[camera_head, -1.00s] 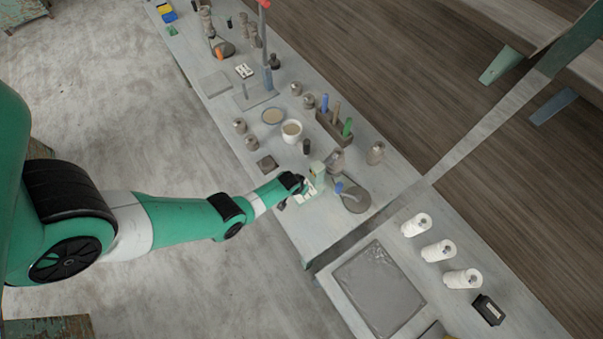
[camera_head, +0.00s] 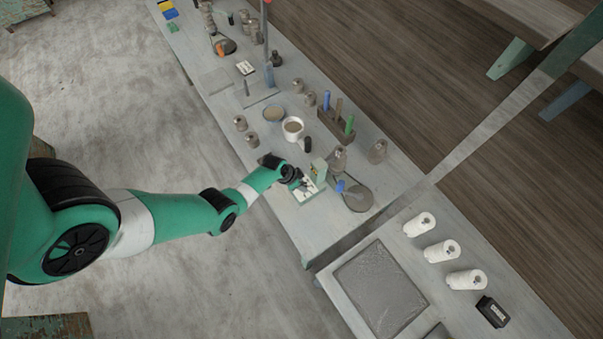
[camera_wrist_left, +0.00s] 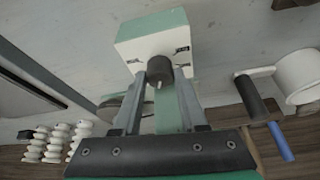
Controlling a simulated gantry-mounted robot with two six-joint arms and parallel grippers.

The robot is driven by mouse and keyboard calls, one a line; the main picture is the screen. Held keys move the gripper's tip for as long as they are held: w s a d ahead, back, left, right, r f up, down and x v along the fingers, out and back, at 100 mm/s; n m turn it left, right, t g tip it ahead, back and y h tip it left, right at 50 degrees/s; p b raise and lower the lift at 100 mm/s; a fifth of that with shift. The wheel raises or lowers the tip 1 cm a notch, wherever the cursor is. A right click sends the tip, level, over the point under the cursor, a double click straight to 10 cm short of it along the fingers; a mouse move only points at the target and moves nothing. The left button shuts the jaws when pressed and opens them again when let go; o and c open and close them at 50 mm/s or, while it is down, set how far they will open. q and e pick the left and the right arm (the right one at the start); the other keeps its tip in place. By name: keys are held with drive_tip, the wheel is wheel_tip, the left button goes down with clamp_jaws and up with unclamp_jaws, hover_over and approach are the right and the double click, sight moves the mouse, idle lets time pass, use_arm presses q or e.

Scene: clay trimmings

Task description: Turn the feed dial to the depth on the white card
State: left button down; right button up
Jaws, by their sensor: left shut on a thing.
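The feed dial is a dark grey round knob (camera_wrist_left: 159,67) on the white face of a green-sided block (camera_wrist_left: 152,38), with small black marks beside it. In the head view this green and white device (camera_head: 306,193) stands near the front edge of the bench, and the knob is hidden. My left gripper (camera_wrist_left: 160,80) has its two fingers closed on either side of the knob; in the head view the gripper (camera_head: 296,181) is at the device. My right gripper is not in view.
A wooden block with coloured handles (camera_head: 336,127), a white cup (camera_head: 293,128) and a dark round disc (camera_head: 357,198) are close by. White spools (camera_head: 439,250) and a grey slab (camera_head: 381,290) lie to the right. The bench just below the device is clear.

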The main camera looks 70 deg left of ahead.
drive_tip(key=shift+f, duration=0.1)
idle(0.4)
use_arm(q)
drive_tip(key=shift+c, duration=2.2)
unclamp_jaws()
